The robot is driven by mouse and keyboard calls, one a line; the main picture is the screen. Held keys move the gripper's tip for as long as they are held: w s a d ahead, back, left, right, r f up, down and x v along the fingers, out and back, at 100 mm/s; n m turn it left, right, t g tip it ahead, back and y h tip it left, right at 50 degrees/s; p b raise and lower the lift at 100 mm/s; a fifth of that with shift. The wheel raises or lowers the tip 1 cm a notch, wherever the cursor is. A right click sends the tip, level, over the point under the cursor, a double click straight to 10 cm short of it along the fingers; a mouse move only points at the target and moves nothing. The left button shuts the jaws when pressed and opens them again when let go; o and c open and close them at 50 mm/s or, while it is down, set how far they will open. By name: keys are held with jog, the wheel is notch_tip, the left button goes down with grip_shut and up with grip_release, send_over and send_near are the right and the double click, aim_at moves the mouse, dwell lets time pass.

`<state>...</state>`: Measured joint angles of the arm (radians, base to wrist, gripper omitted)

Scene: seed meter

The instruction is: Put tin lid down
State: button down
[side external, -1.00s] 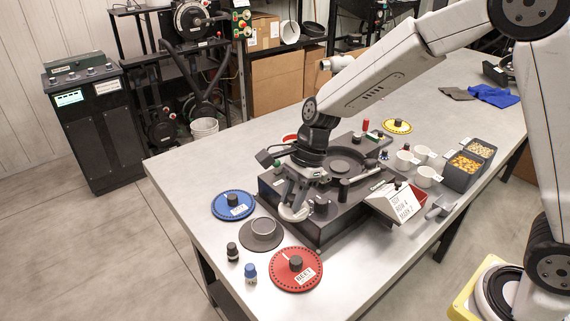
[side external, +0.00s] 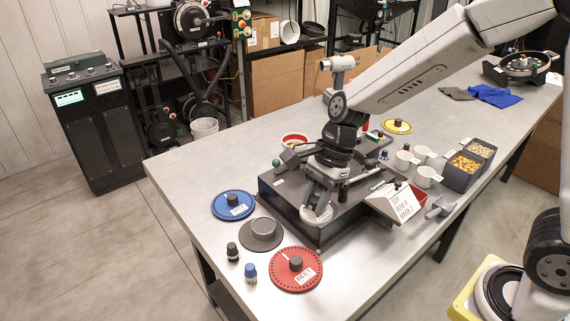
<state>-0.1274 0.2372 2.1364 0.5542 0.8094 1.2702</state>
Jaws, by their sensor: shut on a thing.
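My gripper (side external: 318,203) is shut on the tin lid (side external: 317,216), a pale round disc seen nearly face-on below the fingers. The lid hangs by the front left part of the dark seed meter base (side external: 280,199); I cannot tell whether it touches the base. An open tin with a red rim (side external: 294,138) stands behind the base, partly hidden by my arm. My wrist hides much of the meter's middle.
A blue disc (side external: 233,205), a grey disc with a hub (side external: 262,235) and a red disc (side external: 296,270) lie on the table left of the base. A printed card (side external: 396,203), white cups (side external: 425,177) and seed bins (side external: 463,168) are at right.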

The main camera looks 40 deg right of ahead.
jog(key=shift+w, duration=0.1)
jog(key=w+a+f+m+t, duration=0.2)
jog(key=w+a+m, duration=0.3)
jog(key=w+a, duration=0.2)
jog(key=shift+w+a, duration=0.35)
jog(key=shift+a, duration=0.4)
jog(key=shift+w+f, duration=0.1)
jog(key=shift+f, duration=0.05)
jog(key=shift+h, duration=0.3)
jog(key=shift+w+a+f, duration=0.75)
jog(key=shift+w+f, duration=0.8)
jog(key=shift+w, duration=0.5)
jog(key=shift+w+a+f, duration=0.8)
jog(key=shift+w+f, duration=0.7)
jog(key=shift+w, duration=0.6)
jog(key=shift+w+a+f, duration=0.75)
jog(key=shift+w+f, duration=0.8)
jog(key=shift+w, duration=0.5)
jog(key=shift+w+f, duration=0.2)
jog(key=shift+f, duration=1.65)
